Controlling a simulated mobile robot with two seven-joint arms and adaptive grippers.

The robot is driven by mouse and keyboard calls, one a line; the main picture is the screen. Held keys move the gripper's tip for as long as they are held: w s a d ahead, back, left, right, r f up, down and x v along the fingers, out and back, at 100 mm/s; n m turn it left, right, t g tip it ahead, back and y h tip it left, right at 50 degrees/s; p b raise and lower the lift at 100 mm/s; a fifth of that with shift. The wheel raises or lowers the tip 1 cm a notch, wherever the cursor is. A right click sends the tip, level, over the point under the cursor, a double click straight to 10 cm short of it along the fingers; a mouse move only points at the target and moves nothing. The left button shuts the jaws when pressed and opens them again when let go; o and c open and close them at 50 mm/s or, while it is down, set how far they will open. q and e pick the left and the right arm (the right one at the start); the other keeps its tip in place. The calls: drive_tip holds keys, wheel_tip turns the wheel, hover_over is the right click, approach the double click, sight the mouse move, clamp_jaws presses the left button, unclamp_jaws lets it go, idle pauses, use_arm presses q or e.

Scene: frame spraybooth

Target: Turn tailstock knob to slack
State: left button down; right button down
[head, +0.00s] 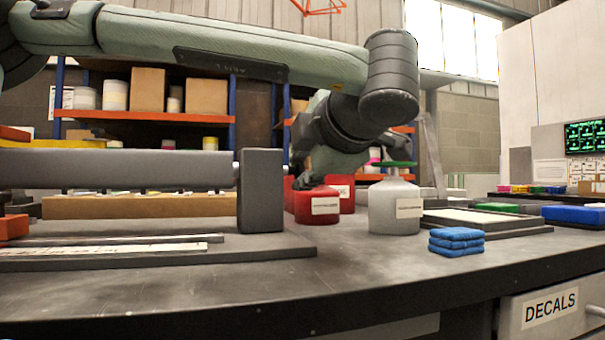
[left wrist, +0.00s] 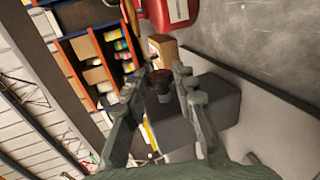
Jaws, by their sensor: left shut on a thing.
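The tailstock is a dark grey block (head: 260,190) at the right end of a grey roller (head: 115,169) on the bench. It also shows in the left wrist view (left wrist: 215,100). The tailstock knob (left wrist: 161,87) is a small dark knob by the block, between my fingers in the left wrist view. My left gripper (head: 303,184) reaches down just right of the block; in the left wrist view its two fingers (left wrist: 165,78) are shut on the knob. In the head view I cannot make out the knob. The right gripper is not in view.
Red cans (head: 318,205) and a grey can with a green top (head: 396,204) stand right of the tailstock. Folded blue cloths (head: 456,241) lie farther right. A flat dark frame (head: 160,249) lies before the roller. The bench front (head: 380,270) is clear.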

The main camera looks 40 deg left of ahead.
use_arm(q)
drive_tip(key=c, duration=1.2)
unclamp_jaws()
drive_tip(key=shift+r, duration=5.05)
